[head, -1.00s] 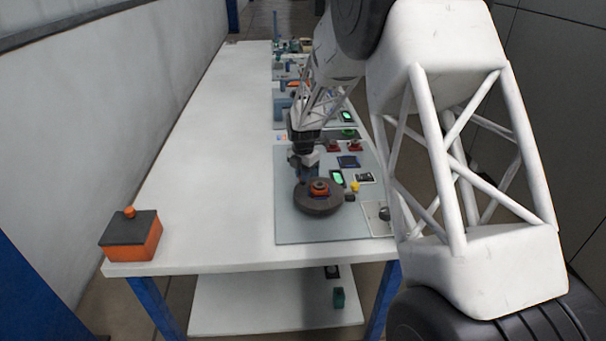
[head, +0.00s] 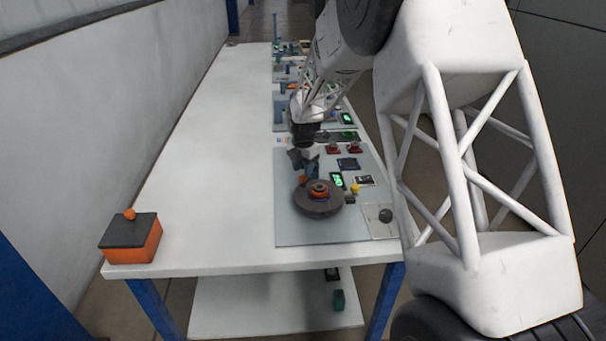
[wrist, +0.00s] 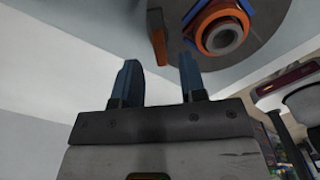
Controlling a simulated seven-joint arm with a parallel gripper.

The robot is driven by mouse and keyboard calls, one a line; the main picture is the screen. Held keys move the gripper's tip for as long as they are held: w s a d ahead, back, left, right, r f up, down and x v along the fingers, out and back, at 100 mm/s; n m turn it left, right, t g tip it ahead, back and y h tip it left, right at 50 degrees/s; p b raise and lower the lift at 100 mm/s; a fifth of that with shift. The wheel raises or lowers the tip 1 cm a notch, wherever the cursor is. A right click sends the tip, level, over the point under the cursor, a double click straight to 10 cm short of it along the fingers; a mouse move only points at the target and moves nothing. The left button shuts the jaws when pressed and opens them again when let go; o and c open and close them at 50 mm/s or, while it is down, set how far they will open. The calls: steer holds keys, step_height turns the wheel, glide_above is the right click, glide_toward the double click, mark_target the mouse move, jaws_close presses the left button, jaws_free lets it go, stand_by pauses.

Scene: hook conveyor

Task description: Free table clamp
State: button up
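The round dark turntable-like clamp (head: 333,206) sits on the near grey panel, with an orange and blue hub (head: 318,189) at its centre. In the wrist view the hub is an orange ring (wrist: 222,33) with a blue part around it. A short orange lever (wrist: 157,45) sticks out from the disc's edge. My gripper (head: 303,163) is just behind the disc, above the panel. In the wrist view its two blue fingers (wrist: 159,62) are apart with nothing between them; the lever's end lies just beyond the fingertips. Contact with it cannot be seen.
The panel (head: 292,232) also carries a green-lit display (head: 337,180), a yellow knob (head: 355,187) and red parts (head: 354,148). An orange box with a dark lid (head: 131,240) stands at the table's near left corner. The left of the white table (head: 210,170) is clear.

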mark_target(304, 183)
steer(key=shift+r, duration=2.2)
steer(key=s+d+r+m, duration=0.2)
steer(key=s+r+m, duration=0.25)
steer(key=s, duration=0.35)
steer(key=s+d+r+m+t, duration=0.1)
steer(key=s+d+r+m, duration=0.1)
steer(key=s+r+m, duration=0.35)
steer(key=s+d+r+m, duration=0.3)
steer(key=s+r, duration=0.2)
steer(key=s, duration=0.6)
steer(key=s+d+m+t, duration=0.1)
steer(key=s+d+m, duration=0.2)
steer(key=s+m, duration=1.1)
steer(key=s, duration=1.3)
steer(key=shift+s+d+t, duration=0.15)
steer(key=shift+s+t, duration=0.05)
steer(key=shift+t, duration=0.1)
